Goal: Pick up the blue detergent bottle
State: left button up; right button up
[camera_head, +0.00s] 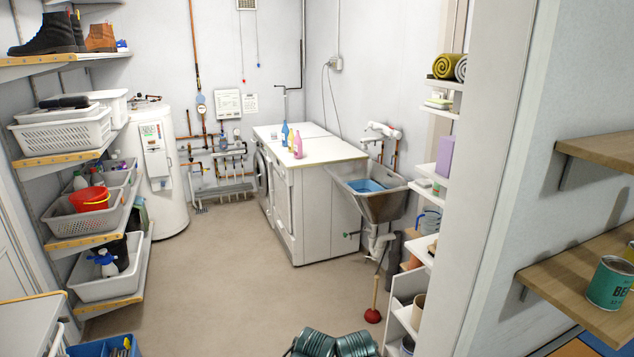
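A blue detergent bottle (285,133) stands upright on the white countertop (336,151) over the washing machines, across the room. A small yellow bottle (291,140) and a pink bottle (298,146) stand close beside it, nearer to me. The bottle appears small from here, and its lower part is close to the yellow bottle.
Shelves with baskets (62,132) line the left. The middle floor (220,270) is clear.

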aim_at(284, 132)
jog(key=i+j+u, duration=0.4)
jog(key=i, duration=0.35)
jog(key=i+u, duration=0.4)
jog(key=i, duration=2.2)
jog(key=i+j+z, duration=0.15)
jog(key=i, duration=0.4)
jog(key=i+z, duration=0.15)
jog(key=i, duration=0.4)
jog(key=i+j+z, duration=0.15)
jog(key=i, duration=0.35)
jog(key=i+j+z, duration=0.25)
jog(key=i+z, duration=0.2)
jog(key=i+j+z, duration=0.25)
jog(key=z, duration=0.25)
jog(key=i+j+z, duration=0.25)
jog(key=j+z, duration=0.2)
jog(key=i+j+z, duration=0.15)
jog(key=j+z, duration=0.35)
jog(key=j, duration=0.15)
jog(key=i+j+z, duration=0.1)
jog(key=j+z, duration=0.2)
jog(key=j, duration=0.35)
jog(key=j+z, duration=0.3)
jog(key=j, duration=0.35)
